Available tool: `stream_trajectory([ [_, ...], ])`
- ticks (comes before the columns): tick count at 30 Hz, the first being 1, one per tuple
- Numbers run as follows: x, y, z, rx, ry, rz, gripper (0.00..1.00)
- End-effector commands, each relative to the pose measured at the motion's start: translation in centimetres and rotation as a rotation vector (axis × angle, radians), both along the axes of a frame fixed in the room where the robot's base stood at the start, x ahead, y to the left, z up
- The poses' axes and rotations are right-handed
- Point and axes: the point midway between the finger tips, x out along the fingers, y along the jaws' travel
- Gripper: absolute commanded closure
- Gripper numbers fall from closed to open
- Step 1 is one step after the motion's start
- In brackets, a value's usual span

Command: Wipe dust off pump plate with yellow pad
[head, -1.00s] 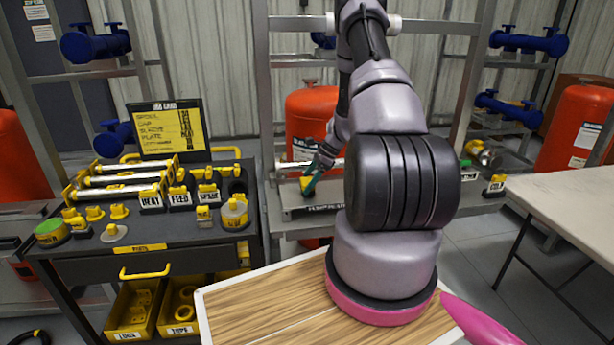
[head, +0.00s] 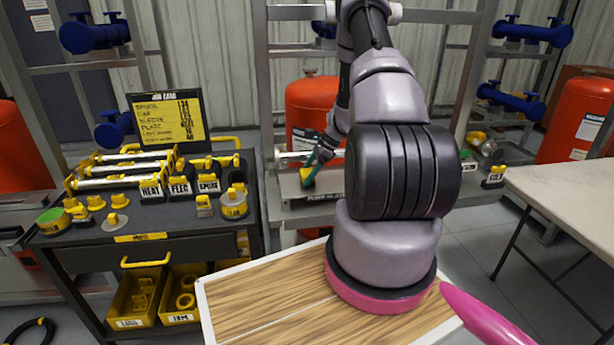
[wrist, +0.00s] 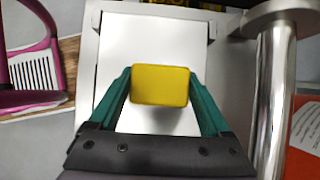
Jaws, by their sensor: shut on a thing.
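My gripper (wrist: 160,94) has green fingers and is shut on the yellow pad (wrist: 160,84), a small rounded block. The pad is over a pale, flat plate (wrist: 150,35), seen from above in the wrist view; I cannot tell whether it touches. No dust stands out on the plate. In the head view, my gripper (head: 314,166) reaches the middle shelf, and the pad (head: 306,177) shows as a small yellow patch low over the plate (head: 294,190). A partly hidden dark label is at the plate's front edge, and my arm covers the right side.
A shiny metal pipe (wrist: 276,95) runs close to the plate's right side in the wrist view. A red tank (head: 306,105) stands behind the shelf. A dark cart (head: 90,250) with yellow-marked parts is at left, a pale table (head: 570,195) at right.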

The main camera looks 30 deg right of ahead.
Motion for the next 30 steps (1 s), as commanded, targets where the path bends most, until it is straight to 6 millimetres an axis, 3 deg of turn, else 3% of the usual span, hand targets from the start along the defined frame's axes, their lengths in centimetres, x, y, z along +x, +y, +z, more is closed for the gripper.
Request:
stream_trajectory([
  [2, 0.1, 0.0, -0.4, 0.002, 0.002, 0.002, 0.88],
  [6, 0.2, 0.0, 1.7, -0.001, -0.002, 0.005, 0.88],
  [21, 0.1, 0.1, 6.1, 0.001, -0.001, 0.004, 0.88],
  [30, 0.0, 0.2, 7.9, 0.002, 0.000, 0.006, 0.88],
])
